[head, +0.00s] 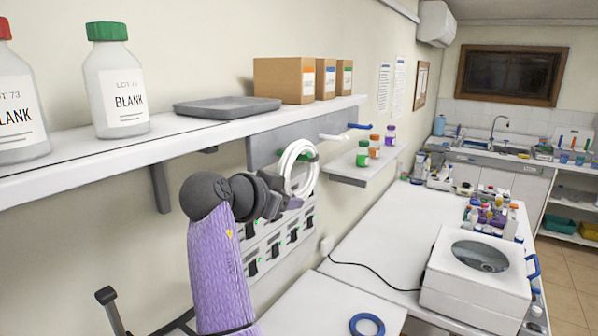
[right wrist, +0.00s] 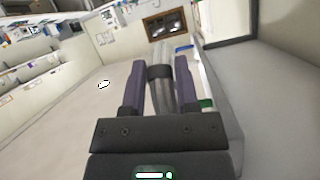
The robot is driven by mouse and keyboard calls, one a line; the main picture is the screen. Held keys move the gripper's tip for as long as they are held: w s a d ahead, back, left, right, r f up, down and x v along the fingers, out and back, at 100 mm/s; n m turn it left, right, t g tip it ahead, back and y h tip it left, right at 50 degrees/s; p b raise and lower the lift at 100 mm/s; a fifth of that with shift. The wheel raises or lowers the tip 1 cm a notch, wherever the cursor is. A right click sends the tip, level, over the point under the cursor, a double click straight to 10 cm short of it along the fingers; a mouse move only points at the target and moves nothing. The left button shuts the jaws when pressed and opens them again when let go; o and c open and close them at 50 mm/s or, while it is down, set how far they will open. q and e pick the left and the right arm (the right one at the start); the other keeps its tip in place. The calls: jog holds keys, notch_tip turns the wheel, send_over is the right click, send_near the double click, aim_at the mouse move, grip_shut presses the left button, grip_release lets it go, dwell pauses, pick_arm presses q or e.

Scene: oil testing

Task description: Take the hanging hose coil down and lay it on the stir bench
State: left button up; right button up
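The white hose coil (head: 301,150) hangs on the grey wall rail under the shelf, next to a green-tipped peg. My right gripper (head: 282,196) is at the coil's lower left side in the head view. In the right wrist view, a pale grey length with a dark band (right wrist: 160,72), which looks like the coil, lies between the two purple fingers (right wrist: 158,82). The fingers stand apart, with narrow gaps beside it. A white bench top (head: 320,305) at the bottom of the head view may be the stir bench. My left gripper is not in view.
The shelf (head: 190,133) above holds bottles, a grey tray (head: 227,106) and boxes. White and blue pegs (head: 358,126) stick out to the right. A small shelf (head: 358,172) carries little jars. A blue ring (head: 367,325) lies on the near bench; its middle is clear.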

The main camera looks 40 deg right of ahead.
grip_shut()
jog(key=shift+r, duration=0.15)
